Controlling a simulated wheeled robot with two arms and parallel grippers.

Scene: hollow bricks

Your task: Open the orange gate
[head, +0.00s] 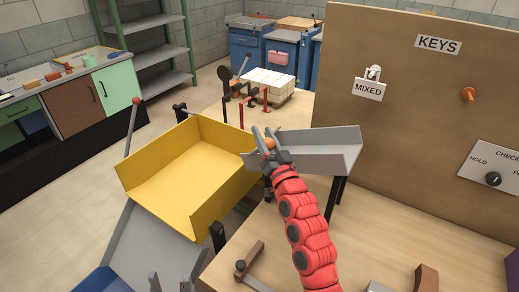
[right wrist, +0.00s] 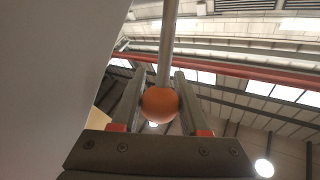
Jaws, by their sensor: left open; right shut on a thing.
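My right gripper (head: 265,147), at the end of the red arm, is at the left end of a grey chute (head: 325,150). It is shut on an orange ball knob (head: 269,143). In the right wrist view the knob (right wrist: 160,104) sits between the two fingers, on a pale rod (right wrist: 168,45). I cannot make out the gate's plate; the gripper and arm cover that area. My left gripper (head: 171,283) is open and empty at the bottom edge, over a grey sloping tray (head: 155,240).
A yellow tray (head: 185,165) lies left of the chute. A red-knobbed lever (head: 132,125) stands beside it. A wooden board (head: 430,110) with a KEYS sign and an orange peg (head: 468,94) rises at right. The wooden table (head: 370,235) holds a bracket (head: 252,262).

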